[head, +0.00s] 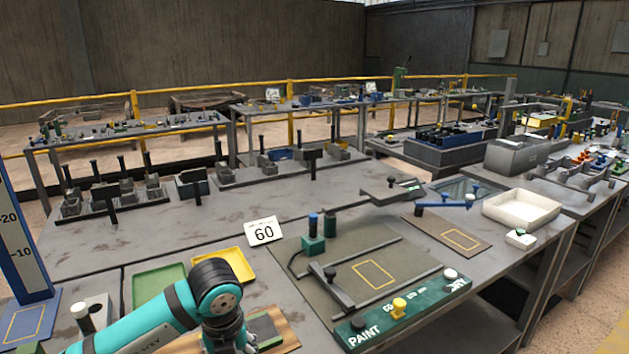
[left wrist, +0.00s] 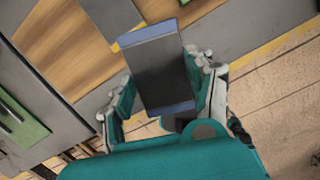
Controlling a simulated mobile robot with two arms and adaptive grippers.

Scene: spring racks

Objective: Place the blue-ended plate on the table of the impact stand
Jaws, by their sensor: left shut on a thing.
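The blue-ended plate (left wrist: 160,72), dark grey with a blue strip at each end, is between the fingers of my left gripper (left wrist: 165,95) in the left wrist view. The gripper is shut on it. In the head view my left arm comes in at the bottom left, and its fingers and the plate are hidden or out of frame. A blue upright with a white height scale (head: 17,245) stands at the far left edge. Its blue base (head: 45,306) bears a yellow outline with nothing on it; this looks like the impact stand. My right gripper is not in view.
A wooden board (head: 288,334) lies below my left arm. Green (head: 160,274) and yellow (head: 243,254) trays lie behind the arm. A grey block with a white-topped peg (head: 83,318) stands near the scale. A paint board (head: 405,309) with rails lies to the right.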

